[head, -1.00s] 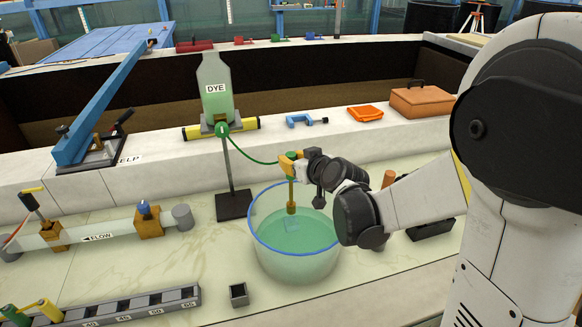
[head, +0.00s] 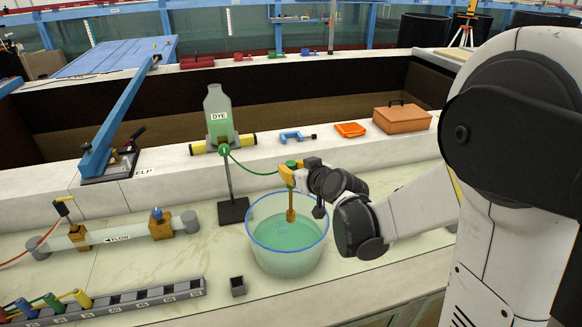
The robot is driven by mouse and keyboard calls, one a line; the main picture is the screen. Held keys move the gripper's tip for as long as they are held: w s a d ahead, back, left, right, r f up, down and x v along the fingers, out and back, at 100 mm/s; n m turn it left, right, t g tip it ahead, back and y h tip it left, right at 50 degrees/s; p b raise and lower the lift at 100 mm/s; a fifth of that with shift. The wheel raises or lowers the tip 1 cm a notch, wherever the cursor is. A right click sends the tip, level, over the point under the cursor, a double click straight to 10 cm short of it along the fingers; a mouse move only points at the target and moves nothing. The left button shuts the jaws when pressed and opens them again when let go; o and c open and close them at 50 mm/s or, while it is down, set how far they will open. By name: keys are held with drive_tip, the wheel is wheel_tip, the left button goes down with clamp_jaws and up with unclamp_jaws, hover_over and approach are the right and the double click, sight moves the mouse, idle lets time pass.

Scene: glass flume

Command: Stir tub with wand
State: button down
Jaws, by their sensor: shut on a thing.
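The tub (head: 287,264) is a clear round vessel with a blue rim and pale green liquid, standing on the light bench. My gripper (head: 289,178), with yellow fingers, is above the tub's far side. It is shut on the upright wand (head: 291,202), a brown stick with a thicker lower end and a green top. The wand's lower end shows inside the rim outline; I cannot tell whether it touches the liquid. The fingers partly hide the wand's upper part.
A dye bottle (head: 218,108) on a stand (head: 234,210) is behind the tub, with a green tube running toward my gripper. A small dark cup (head: 238,286) and a slotted rack (head: 130,303) are at front left. A flow pipe (head: 118,238) lies left.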

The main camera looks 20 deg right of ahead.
sight(293, 217)
wheel_tip(293, 217, down, 19)
drive_tip(key=b, duration=1.6)
drive_tip(key=shift+s+r, duration=0.1)
drive_tip(key=shift+r, duration=0.05)
drive_tip(key=shift+d, duration=0.1)
